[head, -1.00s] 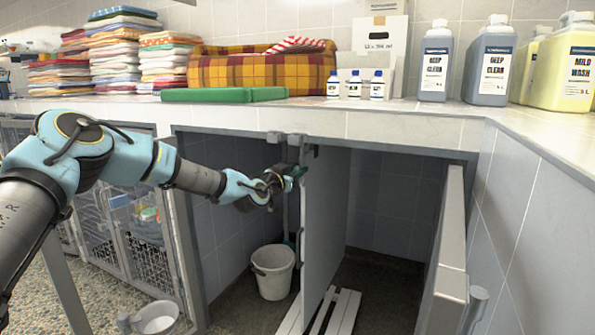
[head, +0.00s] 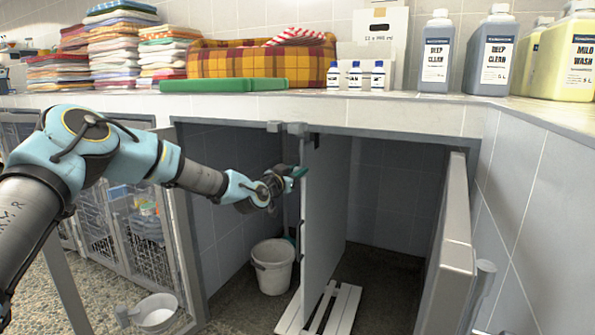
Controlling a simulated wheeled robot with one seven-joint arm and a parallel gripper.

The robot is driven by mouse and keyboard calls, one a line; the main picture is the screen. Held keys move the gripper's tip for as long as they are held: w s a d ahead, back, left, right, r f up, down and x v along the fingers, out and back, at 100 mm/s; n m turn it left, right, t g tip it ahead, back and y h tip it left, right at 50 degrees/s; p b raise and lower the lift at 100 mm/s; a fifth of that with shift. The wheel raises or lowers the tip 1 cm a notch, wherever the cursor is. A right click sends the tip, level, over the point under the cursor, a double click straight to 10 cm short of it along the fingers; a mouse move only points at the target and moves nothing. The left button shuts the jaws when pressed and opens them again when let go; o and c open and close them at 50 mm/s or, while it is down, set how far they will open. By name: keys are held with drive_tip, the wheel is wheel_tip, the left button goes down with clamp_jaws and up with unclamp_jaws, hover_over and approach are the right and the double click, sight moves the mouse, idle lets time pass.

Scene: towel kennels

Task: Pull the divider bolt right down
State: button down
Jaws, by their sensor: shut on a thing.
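The grey divider panel (head: 323,220) stands upright between two kennel bays under the counter. My gripper (head: 290,178) is shut on the bolt handle, beside the panel's left face. The gripper's dark fingers hide most of the handle and part of the bolt. A grey bracket (head: 296,129) sits above on the counter's underside edge, with a visible gap between it and the handle.
A white bucket (head: 272,267) stands in the left bay and a white slatted board (head: 322,309) lies at the panel's foot. An open door (head: 450,240) stands at the right. A metal bowl (head: 156,312) is low at the left.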

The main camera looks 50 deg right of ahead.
drive_tip(key=shift+f, duration=0.3)
drive_tip(key=c, duration=0.9)
unclamp_jaws()
drive_tip(key=shift+o, duration=1.1)
drive_tip(key=shift+r, duration=0.1)
drive_tip(key=shift+a, duration=0.1)
drive_tip(key=s+a, duration=0.2)
drive_tip(key=a, duration=0.8)
drive_tip(key=shift+a, duration=0.25)
